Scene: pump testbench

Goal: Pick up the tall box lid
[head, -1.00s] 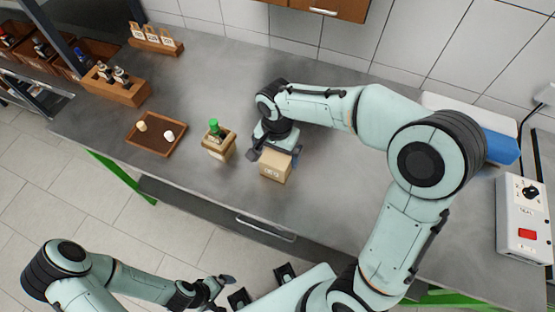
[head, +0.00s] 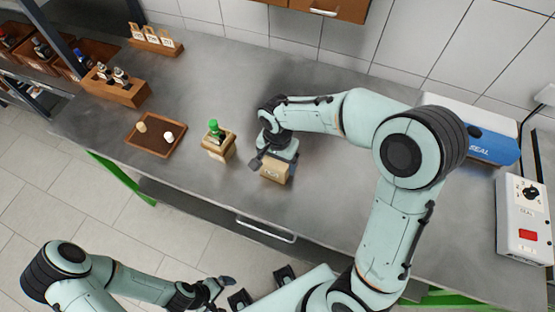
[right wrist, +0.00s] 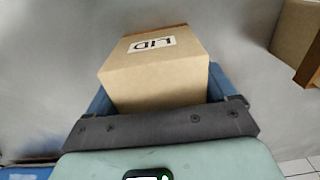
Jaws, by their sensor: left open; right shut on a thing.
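The tall box lid (head: 274,172) is a tan carton block with a white label. It stands on the grey bench near the front edge. My right gripper (head: 279,155) is shut on it from above, covering its upper back part. In the right wrist view the lid (right wrist: 155,72) sits between the blue fingers, its label reading LID. Whether its underside touches the bench cannot be told. My left gripper (head: 220,288) is open and empty, low in the head view in front of the bench.
An open tan box (head: 219,149) holding a green-capped bottle (head: 213,126) stands just left of the lid. A brown tray (head: 146,145) with two small pieces lies further left. A blue SEAL machine (head: 490,148) and a control box (head: 525,215) stand at the right.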

